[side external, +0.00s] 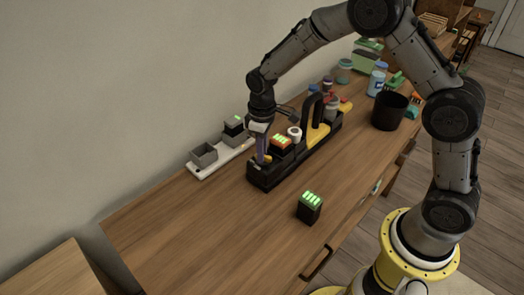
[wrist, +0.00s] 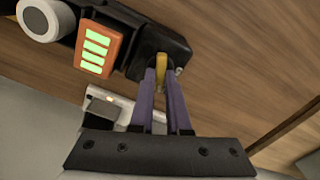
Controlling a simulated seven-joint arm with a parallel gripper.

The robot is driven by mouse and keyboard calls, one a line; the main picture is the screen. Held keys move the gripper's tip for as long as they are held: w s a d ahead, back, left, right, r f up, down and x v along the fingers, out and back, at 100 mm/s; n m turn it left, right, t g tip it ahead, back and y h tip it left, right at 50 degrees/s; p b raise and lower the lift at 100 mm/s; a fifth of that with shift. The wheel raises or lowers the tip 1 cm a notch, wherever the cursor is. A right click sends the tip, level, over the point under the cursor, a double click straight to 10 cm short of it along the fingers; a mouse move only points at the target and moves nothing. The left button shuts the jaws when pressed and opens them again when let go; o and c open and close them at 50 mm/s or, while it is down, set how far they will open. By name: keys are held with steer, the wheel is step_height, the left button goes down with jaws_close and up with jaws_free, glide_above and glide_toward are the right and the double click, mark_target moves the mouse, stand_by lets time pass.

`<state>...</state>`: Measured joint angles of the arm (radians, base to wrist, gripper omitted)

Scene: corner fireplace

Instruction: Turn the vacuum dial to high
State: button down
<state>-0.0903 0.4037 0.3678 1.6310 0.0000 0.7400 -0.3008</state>
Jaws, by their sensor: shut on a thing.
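The vacuum (side external: 292,160) is a long black body with a yellow and black handle part, lying on the wooden table near the wall. In the wrist view a small yellow dial (wrist: 160,72) sits at the end of its black body (wrist: 178,45). My gripper (wrist: 162,68) points at that end, its two purple fingers closed around the yellow dial. In the side view my gripper (side external: 263,157) is down at the vacuum's near end, and the fingers mostly hide the dial. The dial's setting marks cannot be read.
An orange battery with green bars (wrist: 97,45) sits in the vacuum, beside a white knob (wrist: 40,18). A black battery (side external: 309,207) stands on the table in front. A white charger strip (side external: 212,163) lies behind. A black bin (side external: 389,110) stands right. The table's left part is clear.

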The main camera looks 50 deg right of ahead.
steer(key=shift+d+r+m, duration=0.1)
steer(key=shift+m, duration=2)
steer(key=c, duration=0.9)
jaws_free()
step_height(320, 180, up, 14)
steer(key=shift+f, duration=0.1)
